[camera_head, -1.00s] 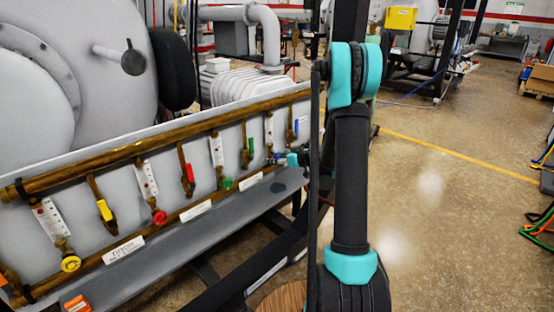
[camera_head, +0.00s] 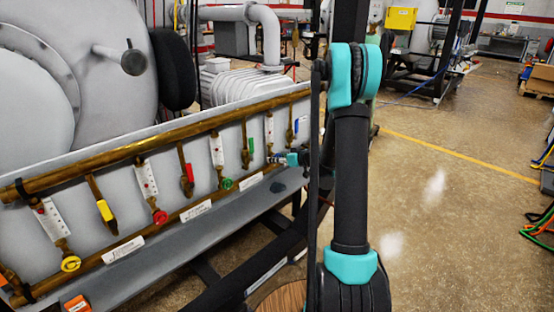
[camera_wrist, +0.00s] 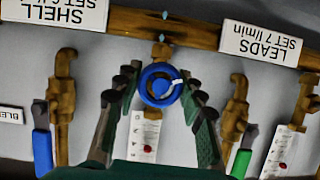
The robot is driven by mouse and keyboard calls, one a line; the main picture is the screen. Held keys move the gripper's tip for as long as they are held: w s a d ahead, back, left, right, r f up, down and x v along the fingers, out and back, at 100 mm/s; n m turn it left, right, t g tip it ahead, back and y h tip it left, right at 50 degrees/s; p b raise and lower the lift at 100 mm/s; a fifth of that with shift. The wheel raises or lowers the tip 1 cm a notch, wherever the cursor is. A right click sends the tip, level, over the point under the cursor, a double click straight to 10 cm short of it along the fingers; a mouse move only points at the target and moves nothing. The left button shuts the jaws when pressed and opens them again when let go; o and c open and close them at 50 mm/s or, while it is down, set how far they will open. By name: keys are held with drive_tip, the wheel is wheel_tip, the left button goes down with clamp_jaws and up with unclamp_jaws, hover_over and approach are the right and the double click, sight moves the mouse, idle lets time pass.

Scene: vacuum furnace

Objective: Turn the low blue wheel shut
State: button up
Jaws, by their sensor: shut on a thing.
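The low blue wheel (camera_wrist: 161,84) is a small round handwheel with a white mark, at the middle of the wrist view. It sits on a brass fitting below a brass pipe, with a white gauge strip behind it. My gripper (camera_wrist: 160,92) has one dark ridged finger on each side of the wheel, and it is shut on the wheel's rim. In the head view my gripper (camera_head: 281,158) is at the far right part of the valve panel. There the wheel is too small and covered to make out clearly.
A green lever (camera_wrist: 241,163) and a blue lever (camera_wrist: 42,152) flank my fingers in the wrist view. Green (camera_head: 227,183), red (camera_head: 160,217) and yellow (camera_head: 70,263) wheels line the panel. A grey ledge (camera_head: 190,245) runs below.

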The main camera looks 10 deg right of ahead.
drive_tip(key=m+g+y, duration=0.1)
drive_tip(key=m+y, duration=0.1)
drive_tip(key=m, duration=0.1)
drive_tip(key=shift+d+m, duration=0.1)
drive_tip(key=shift+m, duration=0.2)
drive_tip(key=m+y, duration=0.2)
drive_tip(key=m, duration=0.2)
drive_tip(key=shift+g+y, duration=0.3)
drive_tip(key=shift+g, duration=0.1)
drive_tip(key=m+y, duration=0.2)
drive_tip(key=m, duration=0.4)
drive_tip(key=m+t+y, duration=0.1)
drive_tip(key=m, duration=0.2)
drive_tip(key=shift+t, duration=0.3)
drive_tip(key=o, duration=1.2)
